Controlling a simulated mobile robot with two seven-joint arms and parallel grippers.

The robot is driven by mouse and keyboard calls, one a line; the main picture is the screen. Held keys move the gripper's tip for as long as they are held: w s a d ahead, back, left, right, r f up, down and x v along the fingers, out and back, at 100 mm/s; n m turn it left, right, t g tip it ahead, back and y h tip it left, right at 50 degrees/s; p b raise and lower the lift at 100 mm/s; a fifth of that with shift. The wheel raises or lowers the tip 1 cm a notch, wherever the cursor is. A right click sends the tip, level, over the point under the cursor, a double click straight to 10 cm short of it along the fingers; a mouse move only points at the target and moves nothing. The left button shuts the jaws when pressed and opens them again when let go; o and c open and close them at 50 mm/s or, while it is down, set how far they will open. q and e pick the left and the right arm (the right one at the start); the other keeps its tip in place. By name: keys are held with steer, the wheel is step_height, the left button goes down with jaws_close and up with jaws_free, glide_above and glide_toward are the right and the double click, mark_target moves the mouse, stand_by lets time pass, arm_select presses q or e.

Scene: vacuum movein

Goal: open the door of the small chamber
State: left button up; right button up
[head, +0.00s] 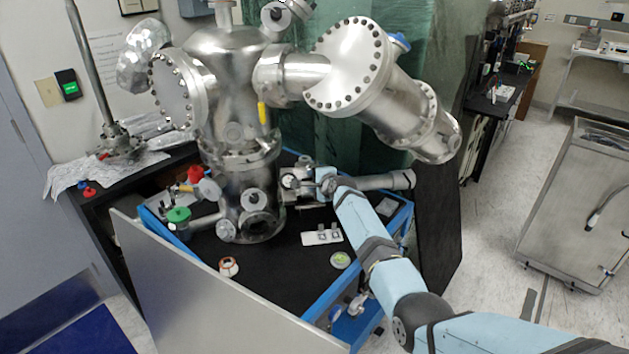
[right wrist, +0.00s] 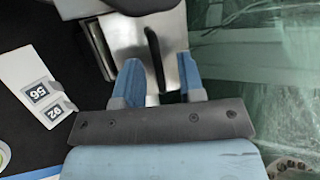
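The small chamber (head: 296,181) is a little metal box on the right side of the large steel vacuum vessel (head: 233,110). In the right wrist view its metal face (right wrist: 135,38) carries an upright dark bar that looks like the door handle (right wrist: 154,55). The door looks shut, though the arm hides part of it. My right gripper (head: 318,183) is at the box's right side. In the right wrist view its blue fingers (right wrist: 161,80) stand apart, one on each side of the bar, with gaps showing. My left gripper is not in view.
A white plate (head: 321,238) with small labelled pieces lies on the black bench top (head: 285,270) below the arm. A horizontal metal tube (head: 385,181) extends right behind my forearm.

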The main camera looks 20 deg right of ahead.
steer(key=shift+s, duration=0.1)
steer(key=p+v, duration=0.1)
steer(key=v, duration=1.2)
steer(key=shift+s+d, duration=0.15)
steer(key=shift+s, duration=0.2)
steer(key=shift+r, duration=0.1)
steer(key=shift+c, duration=0.5)
